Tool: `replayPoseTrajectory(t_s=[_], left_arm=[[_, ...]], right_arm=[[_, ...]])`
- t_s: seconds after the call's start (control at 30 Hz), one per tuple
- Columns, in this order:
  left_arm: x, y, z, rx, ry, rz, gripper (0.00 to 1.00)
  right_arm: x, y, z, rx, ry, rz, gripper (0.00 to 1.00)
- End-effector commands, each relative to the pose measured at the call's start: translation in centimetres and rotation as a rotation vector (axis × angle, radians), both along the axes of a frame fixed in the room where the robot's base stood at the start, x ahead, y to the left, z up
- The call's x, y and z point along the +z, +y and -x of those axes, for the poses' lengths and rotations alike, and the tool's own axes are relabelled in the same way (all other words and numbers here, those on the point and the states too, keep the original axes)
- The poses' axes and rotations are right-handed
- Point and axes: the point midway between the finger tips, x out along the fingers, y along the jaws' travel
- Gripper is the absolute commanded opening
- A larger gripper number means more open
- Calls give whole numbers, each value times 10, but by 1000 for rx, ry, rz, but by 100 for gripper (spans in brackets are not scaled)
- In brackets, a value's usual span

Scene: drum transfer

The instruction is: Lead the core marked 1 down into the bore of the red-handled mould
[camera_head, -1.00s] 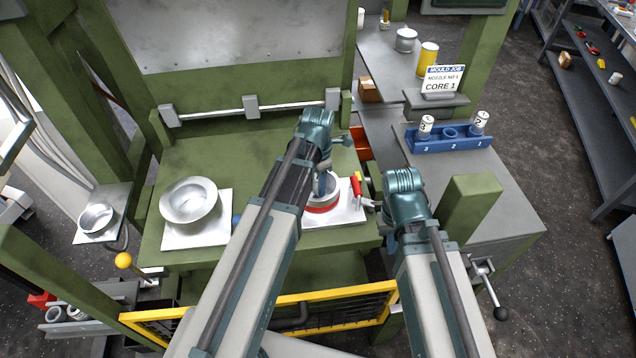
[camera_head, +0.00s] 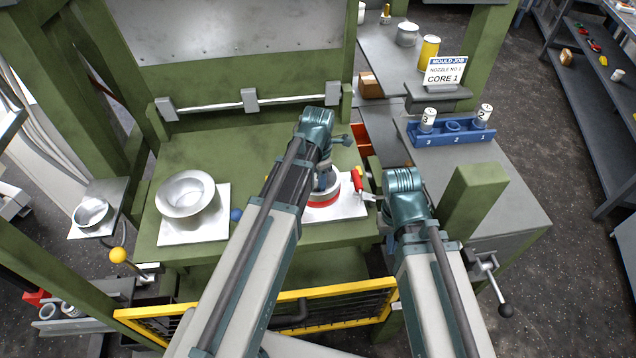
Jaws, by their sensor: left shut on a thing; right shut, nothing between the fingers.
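The red-handled mould (camera_head: 333,200), a pale cylinder with a red band, stands on a white plate (camera_head: 350,210) on the green press bed. Its red handle (camera_head: 358,183) is on its right side. My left gripper (camera_head: 326,182) is over the mould's top, shut on a core; my arm hides most of the core, its mark and the bore. I cannot tell how deep the core is. My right gripper (camera_head: 370,197) is shut and empty, just right of the mould, by the red handle.
A sign (camera_head: 444,73) reads CORE 1. A metal bowl-like part (camera_head: 186,195) stands left on the bed. A green post (camera_head: 474,200) is right of my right arm.

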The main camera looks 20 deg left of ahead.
Motion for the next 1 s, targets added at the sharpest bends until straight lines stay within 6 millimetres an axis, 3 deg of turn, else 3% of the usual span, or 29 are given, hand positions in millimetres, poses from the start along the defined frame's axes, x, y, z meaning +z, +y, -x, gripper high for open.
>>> replayPoseTrajectory(t_s=[0.3,0.33,0.53,1.0], left_arm=[[-1,0,0,0,0,0,0],[-1,0,0,0,0,0,42],[-1,0,0,0,0,0,76],[6,0,0,0,0,0,76]], right_arm=[[-1,0,0,0,0,0,0],[-1,0,0,0,0,0,0],[-1,0,0,0,0,0,0],[6,0,0,0,0,0,0]])
